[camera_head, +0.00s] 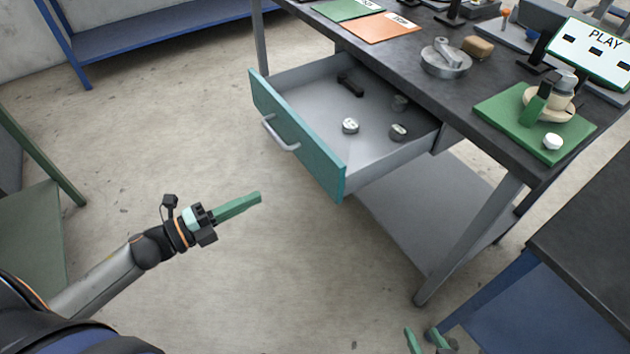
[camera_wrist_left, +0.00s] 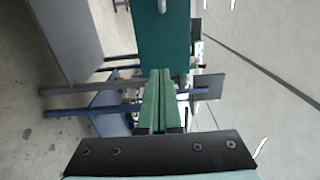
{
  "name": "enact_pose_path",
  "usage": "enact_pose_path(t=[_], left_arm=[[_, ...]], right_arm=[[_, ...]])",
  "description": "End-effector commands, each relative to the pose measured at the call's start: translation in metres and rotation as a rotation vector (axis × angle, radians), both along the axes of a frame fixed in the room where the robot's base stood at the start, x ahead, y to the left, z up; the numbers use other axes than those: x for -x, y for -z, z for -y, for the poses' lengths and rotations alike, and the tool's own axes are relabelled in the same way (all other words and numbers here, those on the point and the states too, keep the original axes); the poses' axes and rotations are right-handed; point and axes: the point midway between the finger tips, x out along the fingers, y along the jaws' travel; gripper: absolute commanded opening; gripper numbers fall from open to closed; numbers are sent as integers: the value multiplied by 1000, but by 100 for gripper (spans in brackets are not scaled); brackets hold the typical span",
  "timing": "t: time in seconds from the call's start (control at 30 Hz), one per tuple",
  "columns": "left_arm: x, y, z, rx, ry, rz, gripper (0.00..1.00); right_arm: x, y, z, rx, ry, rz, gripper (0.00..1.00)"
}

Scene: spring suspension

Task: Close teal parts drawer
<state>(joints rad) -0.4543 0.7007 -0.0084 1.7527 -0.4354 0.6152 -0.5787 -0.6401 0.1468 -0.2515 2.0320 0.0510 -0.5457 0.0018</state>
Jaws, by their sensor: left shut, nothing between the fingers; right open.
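The teal-fronted drawer (camera_head: 318,155) hangs open under the dark workbench, pulled well out. A grey bar handle (camera_head: 279,136) is on its front. Inside lie a few small metal parts (camera_head: 350,126) and a dark dumbbell-shaped part (camera_head: 350,84). My left gripper (camera_head: 258,196) is shut and empty, in front of and below the drawer front, apart from it. In the left wrist view its green fingers (camera_wrist_left: 158,100) are together, and the teal front (camera_wrist_left: 160,40) shows beyond them. My right gripper (camera_head: 425,340) is open at the bottom edge, partly cut off, away from the drawer.
The workbench top (camera_head: 480,95) holds green and orange cards (camera_head: 380,27), a metal part (camera_head: 445,60) and a green board (camera_head: 530,120) with an assembly. A lower shelf (camera_head: 440,215) sits beneath. Another dark table (camera_head: 590,250) stands at the right. Floor before the drawer is clear.

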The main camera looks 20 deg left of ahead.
Motion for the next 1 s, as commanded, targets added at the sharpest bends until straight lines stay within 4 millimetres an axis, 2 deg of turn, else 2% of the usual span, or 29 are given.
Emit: enact_pose_path(t=[0.7,1.0], left_arm=[[-89,-1,69,5,-3,-2,0],[-106,0,83,5,-3,-4,0]], right_arm=[[-3,2,1,1,2,7,54],[-2,3,1,1,3,5,54]])
